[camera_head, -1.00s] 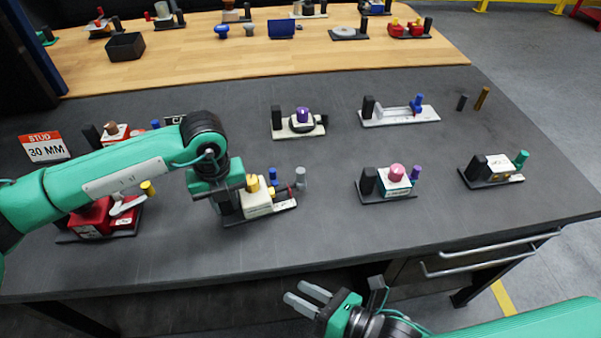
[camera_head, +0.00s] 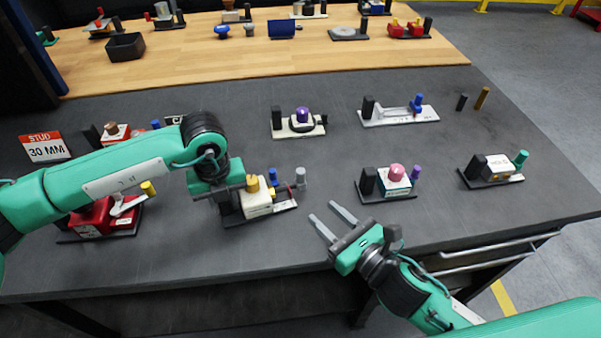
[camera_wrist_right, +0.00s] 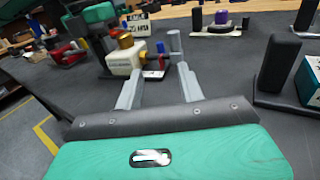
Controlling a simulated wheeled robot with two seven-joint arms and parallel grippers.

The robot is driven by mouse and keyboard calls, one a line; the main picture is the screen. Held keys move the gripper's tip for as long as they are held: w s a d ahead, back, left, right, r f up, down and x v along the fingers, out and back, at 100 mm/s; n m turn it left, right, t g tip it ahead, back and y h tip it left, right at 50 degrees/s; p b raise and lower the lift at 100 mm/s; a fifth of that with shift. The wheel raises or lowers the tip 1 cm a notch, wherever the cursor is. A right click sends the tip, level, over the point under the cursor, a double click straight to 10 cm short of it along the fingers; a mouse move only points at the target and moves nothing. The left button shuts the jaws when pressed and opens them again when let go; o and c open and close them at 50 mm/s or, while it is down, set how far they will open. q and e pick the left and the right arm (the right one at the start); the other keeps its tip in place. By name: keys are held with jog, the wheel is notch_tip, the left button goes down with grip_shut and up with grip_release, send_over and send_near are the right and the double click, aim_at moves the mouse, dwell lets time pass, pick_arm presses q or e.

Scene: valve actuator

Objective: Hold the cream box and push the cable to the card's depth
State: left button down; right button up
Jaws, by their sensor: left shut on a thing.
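The cream box (camera_head: 256,203) with a yellow knob stands on a dark base plate at the near middle of the grey table; it also shows in the right wrist view (camera_wrist_right: 122,62). My left gripper (camera_head: 228,193) is at its left side, shut on it; its fingertips are partly hidden. A blue-topped post (camera_head: 273,176) and a grey-capped post (camera_head: 300,175) stand at the box's right end. A thin dark and red piece there may be the cable, too small to tell. My right gripper (camera_head: 323,211) is open and empty, apart from the box, to its right. The card (camera_head: 46,147) reads "STUD 30 MM".
A fixture with a pink knob (camera_head: 397,173) stands right of my right gripper; its black block (camera_wrist_right: 278,62) is close in the wrist view. A red fixture (camera_head: 91,216) lies under my left arm. Bare table lies between my right gripper and the cream box.

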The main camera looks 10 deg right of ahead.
aim_at(303, 178)
jog(key=shift+w+d+r+t+h, duration=0.25)
jog(key=shift+w+d+t+h, duration=0.25)
jog(key=shift+w+d+h, duration=0.25)
jog(key=shift+m, duration=0.3)
jog(key=x, duration=1.2)
jog(key=shift+s+a, duration=0.1)
jog(key=shift+a, duration=0.05)
grip_shut()
